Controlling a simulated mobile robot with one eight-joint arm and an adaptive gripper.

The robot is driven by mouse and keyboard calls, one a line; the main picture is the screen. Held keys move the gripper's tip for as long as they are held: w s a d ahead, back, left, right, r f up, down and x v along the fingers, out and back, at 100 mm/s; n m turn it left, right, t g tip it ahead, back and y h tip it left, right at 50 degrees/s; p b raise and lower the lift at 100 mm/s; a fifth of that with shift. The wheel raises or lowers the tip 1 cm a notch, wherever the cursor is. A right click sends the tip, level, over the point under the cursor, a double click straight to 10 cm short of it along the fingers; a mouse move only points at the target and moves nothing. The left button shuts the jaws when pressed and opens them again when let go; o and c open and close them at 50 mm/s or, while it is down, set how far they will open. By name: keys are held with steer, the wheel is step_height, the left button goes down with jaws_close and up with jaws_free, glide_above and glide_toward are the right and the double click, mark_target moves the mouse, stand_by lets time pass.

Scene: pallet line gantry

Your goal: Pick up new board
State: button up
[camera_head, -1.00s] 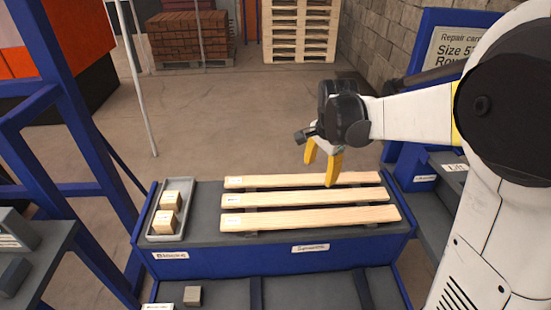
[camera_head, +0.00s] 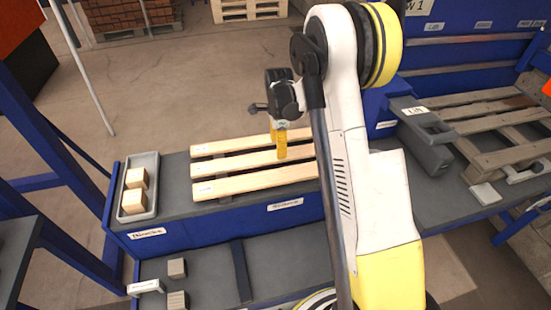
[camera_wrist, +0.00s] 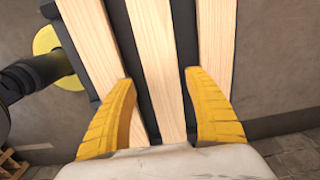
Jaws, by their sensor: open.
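Three light wooden boards lie side by side on dark supports on the blue bench: the far board (camera_head: 228,145), the middle board (camera_head: 236,163) and the near board (camera_head: 262,182). My gripper (camera_head: 279,150) hangs over the boards with yellow fingers pointing down. In the wrist view my gripper (camera_wrist: 160,108) is open, its fingers well apart, with the middle board (camera_wrist: 155,62) running between them and nothing held. The other two boards pass beside the fingers. My arm hides the boards' right ends in the head view.
A grey tray (camera_head: 151,161) with two wooden blocks (camera_head: 135,190) stands left of the boards. A grey tool (camera_head: 421,137) and a slatted pallet (camera_head: 497,158) are on the right bench. Blue posts stand at the left. Small blocks lie on the lower shelf.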

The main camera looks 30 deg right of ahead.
mark_target(275, 155)
steer(key=f, duration=0.1)
steer(key=f+b, duration=0.1)
steer(key=f, duration=0.2)
steer(key=shift+w+a+f+b, duration=0.25)
steer(key=shift+a+f+b, duration=0.1)
steer(key=shift+a+b, duration=0.05)
steer(key=shift+r, duration=0.1)
steer(key=c, duration=1.1)
steer(key=shift+c, duration=0.2)
steer(key=shift+r, duration=0.15)
step_height(275, 155, up, 4)
steer(key=shift+s+d+r+p, duration=0.15)
steer(key=shift+r+p, duration=0.1)
steer(key=shift+p, duration=0.9)
steer(key=s+d+r+p, duration=0.1)
steer(key=s+d+r, duration=0.1)
steer(key=d, duration=0.1)
steer(key=s+d+r+p, duration=0.1)
steer(key=s+d+r, duration=0.1)
steer(key=d, duration=0.1)
steer(key=s+d+r, duration=0.2)
steer(key=s+d, duration=0.1)
steer(key=shift+r+p, duration=0.1)
steer(key=shift+p, duration=0.3)
